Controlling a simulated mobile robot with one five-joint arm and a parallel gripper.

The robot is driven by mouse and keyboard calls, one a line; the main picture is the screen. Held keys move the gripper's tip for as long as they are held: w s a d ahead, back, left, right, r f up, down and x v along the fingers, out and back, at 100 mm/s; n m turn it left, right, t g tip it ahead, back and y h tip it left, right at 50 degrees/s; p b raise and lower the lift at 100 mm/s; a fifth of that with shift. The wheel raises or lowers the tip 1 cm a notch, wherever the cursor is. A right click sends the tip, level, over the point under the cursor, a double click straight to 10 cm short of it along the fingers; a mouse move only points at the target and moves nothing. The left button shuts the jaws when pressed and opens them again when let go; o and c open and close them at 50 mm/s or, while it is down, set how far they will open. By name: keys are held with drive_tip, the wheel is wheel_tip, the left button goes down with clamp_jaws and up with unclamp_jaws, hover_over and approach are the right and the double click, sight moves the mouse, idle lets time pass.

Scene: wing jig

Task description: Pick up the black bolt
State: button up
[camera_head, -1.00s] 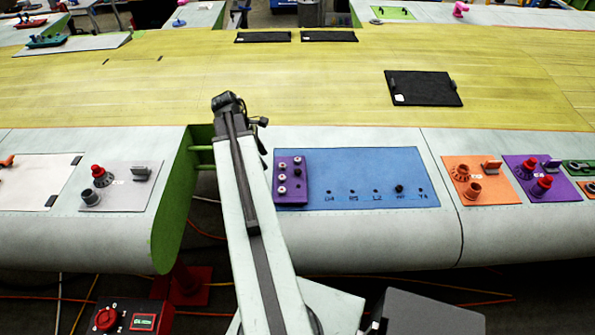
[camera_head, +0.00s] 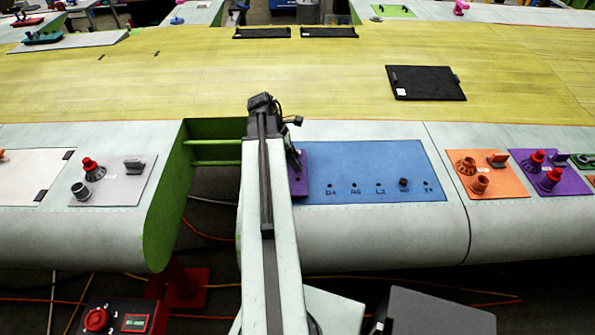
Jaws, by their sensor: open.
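The black bolt (camera_head: 403,183) stands in the blue panel (camera_head: 365,160), in the right half of its row of labelled holes. Its dark head shows above the panel. My gripper (camera_head: 296,163) is a dark shape at the panel's left end, beside the purple block (camera_head: 299,182). It is well left of the bolt and apart from it. It is open, with nothing seen in it. My own arm hides part of the gripper and most of the purple block.
An orange plate (camera_head: 474,185) and a purple plate (camera_head: 540,180) with raised knobs lie to the right. A grey plate (camera_head: 112,180) with a red-topped knob lies to the left. A green-edged gap in the wing opens left of my arm. The panel between gripper and bolt is clear.

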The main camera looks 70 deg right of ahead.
drive_tip(key=shift+s+d+f, duration=0.1)
drive_tip(key=shift+f, duration=0.55)
drive_tip(key=shift+r, duration=0.2)
clamp_jaws()
